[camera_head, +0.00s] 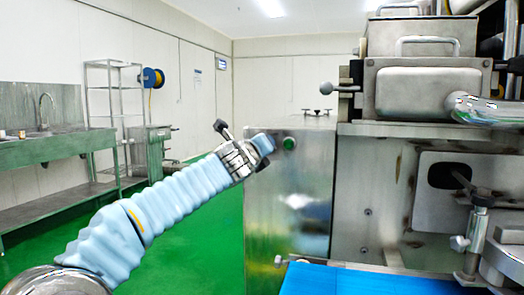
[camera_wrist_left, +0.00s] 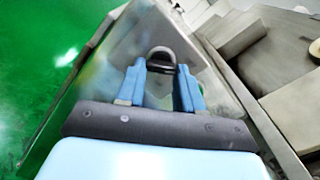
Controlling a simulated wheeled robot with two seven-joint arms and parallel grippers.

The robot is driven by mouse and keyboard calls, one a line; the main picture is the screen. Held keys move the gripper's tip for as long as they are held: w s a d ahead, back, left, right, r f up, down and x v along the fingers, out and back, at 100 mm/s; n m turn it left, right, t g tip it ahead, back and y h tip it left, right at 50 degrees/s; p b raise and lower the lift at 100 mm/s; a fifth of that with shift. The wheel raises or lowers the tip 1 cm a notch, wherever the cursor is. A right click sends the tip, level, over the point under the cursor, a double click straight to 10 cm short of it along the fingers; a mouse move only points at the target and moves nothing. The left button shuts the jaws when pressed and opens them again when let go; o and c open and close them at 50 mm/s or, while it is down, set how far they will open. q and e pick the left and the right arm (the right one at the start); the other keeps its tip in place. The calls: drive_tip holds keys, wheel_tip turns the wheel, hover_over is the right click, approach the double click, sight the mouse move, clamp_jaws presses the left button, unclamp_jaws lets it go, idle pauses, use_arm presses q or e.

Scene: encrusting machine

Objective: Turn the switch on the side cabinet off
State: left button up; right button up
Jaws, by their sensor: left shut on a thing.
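The side cabinet (camera_head: 300,205) is a tall, shiny metal box in the middle of the head view. A round green fitting with a dark rim (camera_head: 289,143) shows near the top of its front face. My left gripper (camera_head: 266,144) is at the cabinet face, just left of the green fitting. In the left wrist view a dark switch knob with a grey ring (camera_wrist_left: 161,56) sits between the tips of the two blue fingers (camera_wrist_left: 161,70). The left gripper is shut on this knob. The knob's exact angle is hard to tell. My right gripper is not in view.
The large metal machine (camera_head: 380,190) stands right of the cabinet, with a blue belt (camera_head: 345,280) below it. A sink bench (camera_head: 50,150) and wire rack (camera_head: 113,120) stand at the left. The green floor (camera_head: 190,245) is clear left of the cabinet.

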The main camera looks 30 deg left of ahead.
use_arm(q)
drive_tip(key=shift+n, duration=0.6)
drive_tip(key=o, duration=1)
drive_tip(key=shift+o, duration=0.2)
drive_tip(key=shift+s, duration=0.1)
drive_tip(key=b+v, duration=0.2)
drive_tip(key=v, duration=1.1)
drive_tip(key=shift+s, duration=0.35)
